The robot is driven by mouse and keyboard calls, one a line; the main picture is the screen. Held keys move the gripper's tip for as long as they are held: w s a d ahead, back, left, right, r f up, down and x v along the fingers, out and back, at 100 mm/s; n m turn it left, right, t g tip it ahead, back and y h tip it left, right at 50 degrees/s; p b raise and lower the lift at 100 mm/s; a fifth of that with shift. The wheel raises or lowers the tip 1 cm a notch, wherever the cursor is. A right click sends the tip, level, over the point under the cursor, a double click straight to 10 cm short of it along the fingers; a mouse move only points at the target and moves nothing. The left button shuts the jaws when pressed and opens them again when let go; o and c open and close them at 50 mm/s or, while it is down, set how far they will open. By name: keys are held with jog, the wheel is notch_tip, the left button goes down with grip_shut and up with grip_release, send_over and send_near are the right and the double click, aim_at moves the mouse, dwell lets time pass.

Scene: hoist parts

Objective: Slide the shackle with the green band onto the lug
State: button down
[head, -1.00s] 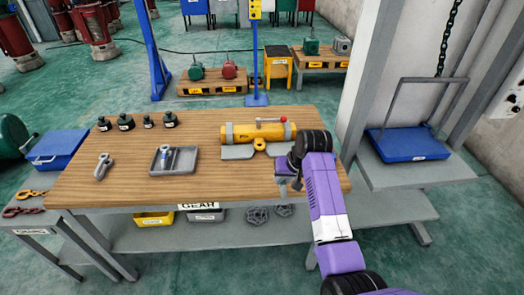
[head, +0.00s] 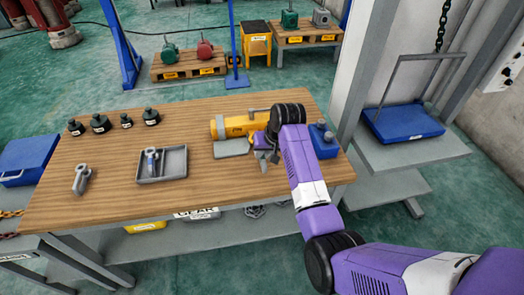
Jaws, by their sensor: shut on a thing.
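My gripper (head: 266,154) is over the right part of the wooden table, in front of the yellow cylinder's right end. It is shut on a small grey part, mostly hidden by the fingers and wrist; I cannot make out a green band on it. The yellow cylinder (head: 228,126) lies on grey supports, and my wrist hides its right half and the yellow ring at its front, which may be the lug. A loose grey shackle (head: 81,180) lies at the table's left; no green shows on it. A shackle with a blue band (head: 151,159) lies in the grey tray.
The grey tray (head: 184,168) is left of centre on the table (head: 110,206). Several dark weights (head: 99,123) stand at the back left. A blue block (head: 323,140) with a grey top stands at the right end, close to my arm. The front middle of the table is clear.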

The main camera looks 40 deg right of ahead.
jog(key=shift+w+d+f, duration=0.1)
jog(key=shift+w+f, duration=0.05)
jog(key=shift+f, duration=0.5)
jog(key=b+x, duration=0.2)
jog(key=b, duration=0.1)
jog(key=shift+d+f, duration=0.15)
jog(key=shift+f, duration=0.15)
jog(key=shift+w+d+b, duration=0.65)
jog(key=shift+w+d, duration=0.05)
jog(key=shift+w, duration=0.25)
jog(key=shift+s+r+p, duration=0.1)
jog(key=shift+p, duration=0.2)
jog(key=shift+w+d+b, duration=0.3)
jog(key=shift+w+b, duration=0.05)
jog(key=shift+w, duration=0.15)
jog(key=shift+w+d, duration=0.2)
jog(key=shift+w, duration=0.05)
jog(key=shift+w+d+b, duration=0.35)
jog(key=shift+w+b, duration=0.25)
jog(key=shift+b, duration=0.1)
jog(key=shift+w+d, duration=0.2)
jog(key=shift+w, duration=0.05)
